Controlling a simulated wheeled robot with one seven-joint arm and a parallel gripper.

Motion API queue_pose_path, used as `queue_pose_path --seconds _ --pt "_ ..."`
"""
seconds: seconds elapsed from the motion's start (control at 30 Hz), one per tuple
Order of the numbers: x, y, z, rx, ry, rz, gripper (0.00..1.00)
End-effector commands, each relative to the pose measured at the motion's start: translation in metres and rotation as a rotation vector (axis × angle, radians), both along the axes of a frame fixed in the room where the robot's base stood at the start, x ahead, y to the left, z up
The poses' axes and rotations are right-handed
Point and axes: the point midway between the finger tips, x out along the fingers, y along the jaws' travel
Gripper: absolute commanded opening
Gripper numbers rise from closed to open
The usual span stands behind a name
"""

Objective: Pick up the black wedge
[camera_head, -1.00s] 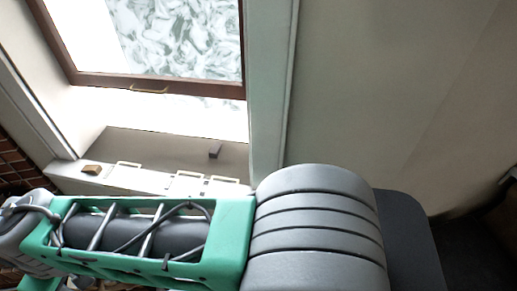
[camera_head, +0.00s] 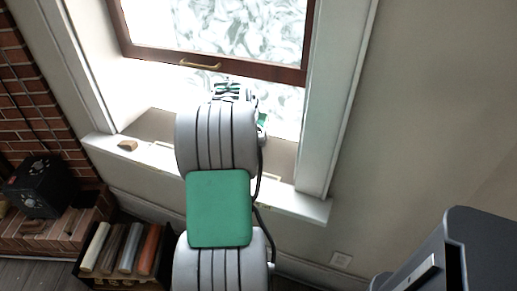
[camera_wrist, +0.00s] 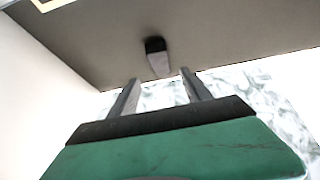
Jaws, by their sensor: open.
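The black wedge (camera_wrist: 157,56) lies on the grey window sill (camera_wrist: 215,42) in the wrist view, its top dark and its near face lighter grey. My gripper (camera_wrist: 159,76) is open, with its two fingers apart and nothing between them. The wedge appears just beyond the fingertips, roughly centred between them; I cannot tell the exact gap. In the head view my arm reaches over the sill toward the window and hides the wedge.
A small brown block (camera_head: 127,146) sits on the sill's left end. The brown-framed window with a brass handle (camera_head: 200,65) stands behind the sill. White jambs flank it. A box of rolls (camera_head: 122,250) and a black device (camera_head: 38,186) are at lower left.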

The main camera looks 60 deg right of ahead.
Motion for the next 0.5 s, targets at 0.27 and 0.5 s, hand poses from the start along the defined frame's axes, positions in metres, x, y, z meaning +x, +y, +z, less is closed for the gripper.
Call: queue_pose_path --seconds 0.27,0.5 --pt "0.002 -0.017 -0.044 0.003 0.002 0.000 0.56" --pt "0.004 -0.024 -0.054 0.001 0.000 0.004 0.56"
